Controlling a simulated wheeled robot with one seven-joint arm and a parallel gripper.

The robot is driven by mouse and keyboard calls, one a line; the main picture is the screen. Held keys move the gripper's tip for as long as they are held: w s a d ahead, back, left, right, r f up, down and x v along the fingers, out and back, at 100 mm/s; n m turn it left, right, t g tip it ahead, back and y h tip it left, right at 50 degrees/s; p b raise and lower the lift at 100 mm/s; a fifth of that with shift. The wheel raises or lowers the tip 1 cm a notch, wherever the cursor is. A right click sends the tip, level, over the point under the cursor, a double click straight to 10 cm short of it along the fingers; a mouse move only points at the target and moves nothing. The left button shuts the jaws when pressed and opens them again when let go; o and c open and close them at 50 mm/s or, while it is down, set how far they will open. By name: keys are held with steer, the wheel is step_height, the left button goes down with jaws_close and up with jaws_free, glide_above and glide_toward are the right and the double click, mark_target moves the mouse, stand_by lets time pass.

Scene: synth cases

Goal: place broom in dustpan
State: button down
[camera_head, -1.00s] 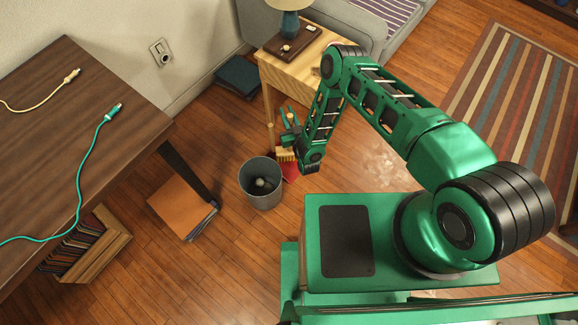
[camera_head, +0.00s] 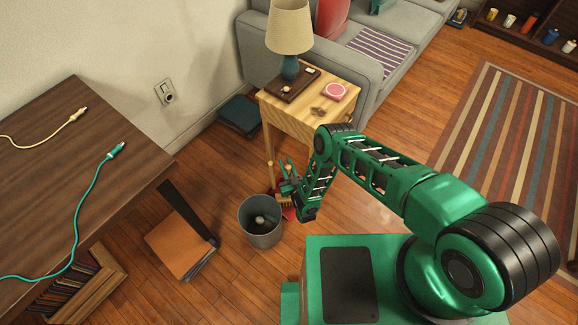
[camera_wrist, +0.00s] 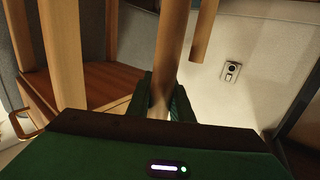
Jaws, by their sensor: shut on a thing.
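My gripper (camera_head: 289,182) is low beside the wooden side table, partly hidden by my own forearm. In the wrist view its fingers (camera_wrist: 160,105) are shut on the wooden handle of the broom (camera_wrist: 170,50). The broom's pale yellow bristles (camera_head: 287,203) show just below the gripper in the head view. The red dustpan (camera_head: 289,214) lies on the floor at the bristles, mostly hidden by the arm and broom. I cannot tell whether the bristles touch it or are inside it.
A grey bin (camera_head: 260,228) stands close to the dustpan. The side table (camera_head: 312,112) holds a lamp (camera_head: 290,35) and small items. A dark desk (camera_head: 70,170) is at the left. A wall socket (camera_wrist: 231,71) shows in the wrist view. A striped rug (camera_head: 500,150) is at the right.

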steer(key=shift+f, duration=0.2)
steer(key=c, duration=1.6)
jaws_free()
steer(key=v, duration=1.2)
steer(key=shift+s, duration=0.1)
